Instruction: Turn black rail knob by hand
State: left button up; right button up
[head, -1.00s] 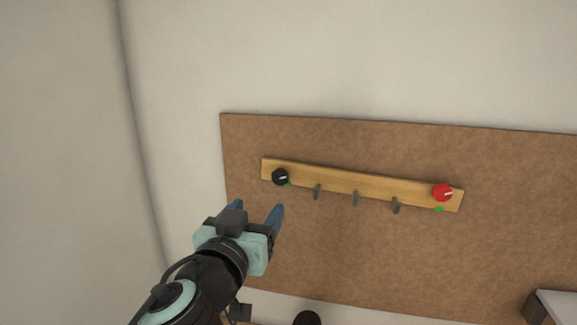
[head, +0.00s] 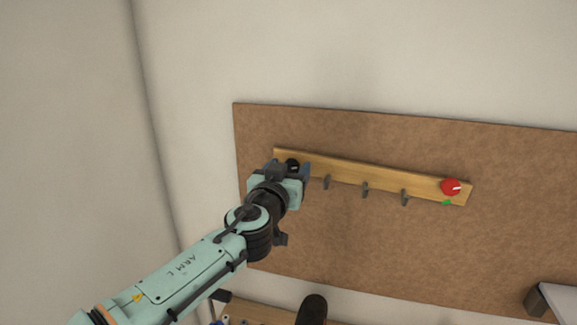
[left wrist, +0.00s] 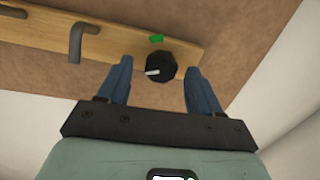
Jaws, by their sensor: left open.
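The black knob (left wrist: 161,67) with a white pointer line sits on the wooden rail (head: 350,174), near the rail's left end in the head view. In the left wrist view it lies between the two blue fingers of my left gripper (left wrist: 159,85), with a gap on each side. The pointer is toward the left in that view, and a green mark (left wrist: 157,38) is on the rail beside the knob. In the head view my left gripper (head: 290,168) partly hides the knob (head: 292,163). My left gripper is open around it. My right gripper is not in view.
A red knob (head: 451,187) with a green mark below it is at the rail's right end. Several grey hooks (head: 365,189) hang along the rail. The rail is on a brown board (head: 400,240) against a pale wall. A grey-white object (head: 560,300) is at lower right.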

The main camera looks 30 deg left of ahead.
pick_arm(q)
jog(key=shift+w, duration=0.15)
jog(key=shift+c, duration=0.8)
jog(key=c, duration=0.9)
